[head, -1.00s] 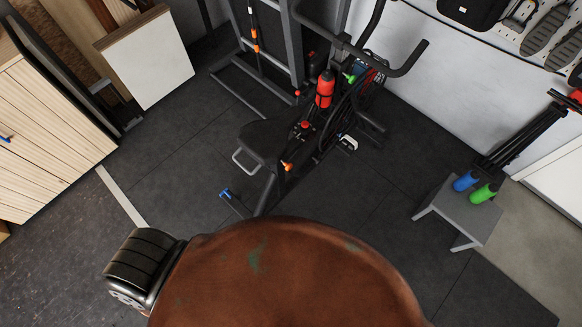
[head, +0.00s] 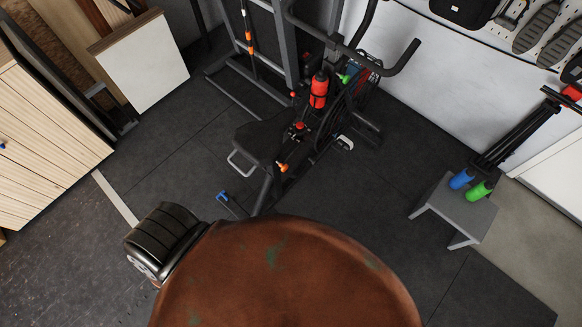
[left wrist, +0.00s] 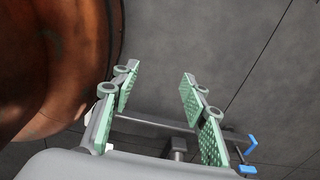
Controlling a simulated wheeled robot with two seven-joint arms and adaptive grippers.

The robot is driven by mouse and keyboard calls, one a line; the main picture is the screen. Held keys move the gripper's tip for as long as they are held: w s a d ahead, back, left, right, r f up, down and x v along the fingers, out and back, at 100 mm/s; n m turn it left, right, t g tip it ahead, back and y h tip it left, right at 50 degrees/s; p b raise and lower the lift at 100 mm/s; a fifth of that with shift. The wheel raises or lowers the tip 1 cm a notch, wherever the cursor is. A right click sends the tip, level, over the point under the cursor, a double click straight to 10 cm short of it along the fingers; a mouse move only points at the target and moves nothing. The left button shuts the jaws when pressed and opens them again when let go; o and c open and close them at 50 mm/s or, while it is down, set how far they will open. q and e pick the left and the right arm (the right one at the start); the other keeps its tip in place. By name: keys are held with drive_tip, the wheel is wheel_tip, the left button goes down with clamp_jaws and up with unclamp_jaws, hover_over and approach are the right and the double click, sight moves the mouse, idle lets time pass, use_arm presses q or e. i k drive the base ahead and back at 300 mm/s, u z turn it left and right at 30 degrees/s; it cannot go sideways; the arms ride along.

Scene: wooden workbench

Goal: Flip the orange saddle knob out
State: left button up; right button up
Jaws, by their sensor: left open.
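The orange saddle knob (head: 282,167) shows in the head view, below the black saddle (head: 262,142) of the exercise bike. The knob is small, and I cannot tell whether it is folded in or flipped out. It does not show in the left wrist view. My left gripper (left wrist: 160,80) is open and empty in the left wrist view, its green-padded fingers apart above the dark floor. A bike foot bar with blue ends (left wrist: 249,144) lies beyond the fingers. The left gripper is hidden in the head view. My right gripper is not in view.
A red bottle (head: 319,89) sits on the bike frame. A grey stool (head: 455,210) with blue and green bottles stands at right. A white panel (head: 143,62) leans at upper left, near a wooden cabinet (head: 45,140). Dark floor is clear on both sides of the bike.

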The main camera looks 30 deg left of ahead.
sight(284, 169)
drive_tip(key=k, duration=0.7)
drive_tip(key=u, duration=0.9)
drive_tip(key=i, duration=0.5)
